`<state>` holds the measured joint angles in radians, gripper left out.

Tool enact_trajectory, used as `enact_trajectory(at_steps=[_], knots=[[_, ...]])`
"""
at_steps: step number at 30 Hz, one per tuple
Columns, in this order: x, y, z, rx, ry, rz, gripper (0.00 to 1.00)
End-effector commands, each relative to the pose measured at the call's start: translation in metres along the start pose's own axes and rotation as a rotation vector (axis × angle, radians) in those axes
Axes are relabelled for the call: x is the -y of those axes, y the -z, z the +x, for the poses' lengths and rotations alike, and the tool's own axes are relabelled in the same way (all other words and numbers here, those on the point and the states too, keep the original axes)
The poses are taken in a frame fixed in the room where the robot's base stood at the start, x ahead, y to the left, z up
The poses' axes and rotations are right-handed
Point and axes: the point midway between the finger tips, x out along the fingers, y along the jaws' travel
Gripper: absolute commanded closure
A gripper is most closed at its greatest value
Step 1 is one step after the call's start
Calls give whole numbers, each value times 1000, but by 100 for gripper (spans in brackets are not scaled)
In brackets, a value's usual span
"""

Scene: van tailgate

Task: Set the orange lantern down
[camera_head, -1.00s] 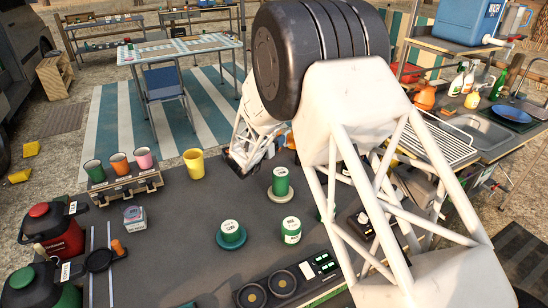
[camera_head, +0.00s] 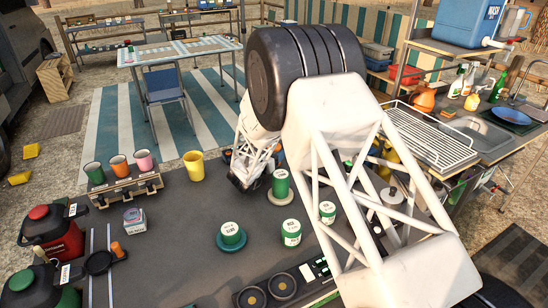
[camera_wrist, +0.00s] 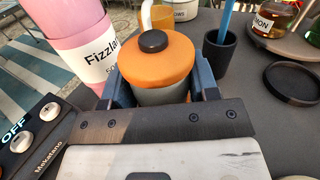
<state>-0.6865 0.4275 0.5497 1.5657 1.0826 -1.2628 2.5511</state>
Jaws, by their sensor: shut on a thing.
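The orange lantern (camera_wrist: 155,62) is in the middle of the wrist view, with a round orange top, a black knob and a pale grey body. My gripper (camera_wrist: 161,88) is shut on it, with one dark finger on each side of the body. The lantern looks about upright. Its base is hidden by the gripper, so I cannot tell whether it touches the surface. In the head view my gripper (camera_head: 246,172) is low at the far edge of the dark table (camera_head: 180,240), and my arm hides the lantern.
In the wrist view, a pink Fizzla-labelled container (camera_wrist: 75,40) stands close left, a black cup (camera_wrist: 219,50) holding a blue stick close right, and a black round dish (camera_wrist: 292,82) further right. A switch box (camera_wrist: 30,135) is at lower left. In the head view a yellow cup (camera_head: 195,167) stands left of my gripper.

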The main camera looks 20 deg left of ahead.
Motion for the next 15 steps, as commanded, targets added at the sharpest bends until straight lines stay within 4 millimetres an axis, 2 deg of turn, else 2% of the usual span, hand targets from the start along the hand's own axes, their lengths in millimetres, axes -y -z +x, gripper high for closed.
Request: enact_trajectory(at_steps=[5, 15], knots=[[-1, 14, 0, 0, -1, -1, 77], [-1, 16, 0, 0, -1, -1, 77]])
